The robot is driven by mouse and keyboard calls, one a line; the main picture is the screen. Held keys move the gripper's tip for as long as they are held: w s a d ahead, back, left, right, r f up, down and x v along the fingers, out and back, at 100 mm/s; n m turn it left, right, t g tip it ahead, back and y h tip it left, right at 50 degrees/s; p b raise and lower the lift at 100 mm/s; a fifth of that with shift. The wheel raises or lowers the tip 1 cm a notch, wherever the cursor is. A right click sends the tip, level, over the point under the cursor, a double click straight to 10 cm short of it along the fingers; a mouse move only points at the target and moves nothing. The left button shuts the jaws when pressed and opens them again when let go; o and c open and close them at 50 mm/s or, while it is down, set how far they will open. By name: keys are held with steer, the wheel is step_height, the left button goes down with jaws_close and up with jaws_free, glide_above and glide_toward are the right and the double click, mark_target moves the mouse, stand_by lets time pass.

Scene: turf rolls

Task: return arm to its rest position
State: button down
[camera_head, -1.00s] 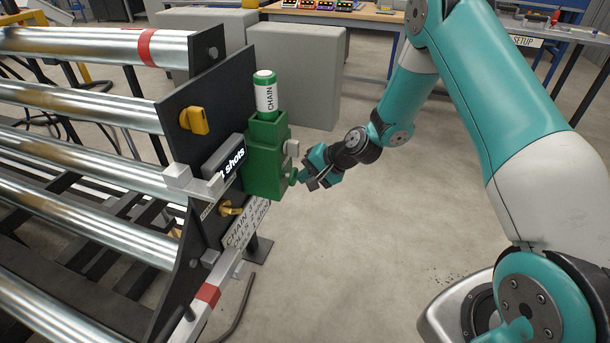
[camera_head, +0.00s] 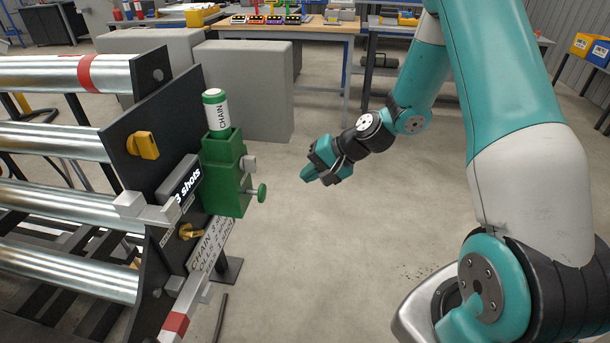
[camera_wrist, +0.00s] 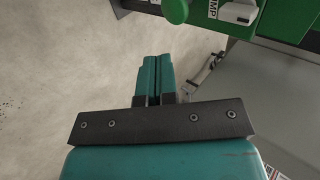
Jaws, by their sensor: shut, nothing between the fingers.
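My teal gripper (camera_head: 308,176) hangs in free air right of the green chain lubricator box (camera_head: 226,172), a clear gap apart from its green knob (camera_head: 262,192). In the wrist view my gripper's fingers (camera_wrist: 153,62) are together with nothing between them. A white and green bottle marked CHAIN (camera_head: 217,112) stands in the top of the green box. The green knob (camera_wrist: 175,10) and part of the green box (camera_wrist: 270,15) also show at the top of the wrist view. My arm reaches down from the upper right.
Metal rollers (camera_head: 60,143) on a dark frame with a counter display reading "3 shots" (camera_head: 184,184) fill the left. Grey blocks (camera_head: 246,90) and a workbench (camera_head: 290,28) stand behind. The concrete floor (camera_head: 320,270) below my gripper is open.

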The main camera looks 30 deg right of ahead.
stand_by(0.7)
steer(key=s+a+r+n+g+p, duration=0.2)
steer(key=s+a+r+n, duration=0.2)
steer(key=a+r, duration=0.3)
steer(key=s+a+r+n+g+p, duration=0.25)
steer(key=s+a+r, duration=0.2)
steer(key=r, duration=0.45)
steer(key=s+a+r+n+h+p, duration=0.1)
steer(key=s+r+n, duration=0.3)
steer(key=s, duration=0.4)
steer(key=s+a+r+n+g+h+p, duration=0.1)
steer(key=s+a+r+n+h+p, duration=0.1)
steer(key=s+r, duration=0.5)
steer(key=s+a+n+p, duration=0.1)
steer(key=s+n, duration=0.1)
steer(key=shift+s+n, duration=0.3)
steer(key=shift+n, duration=0.05)
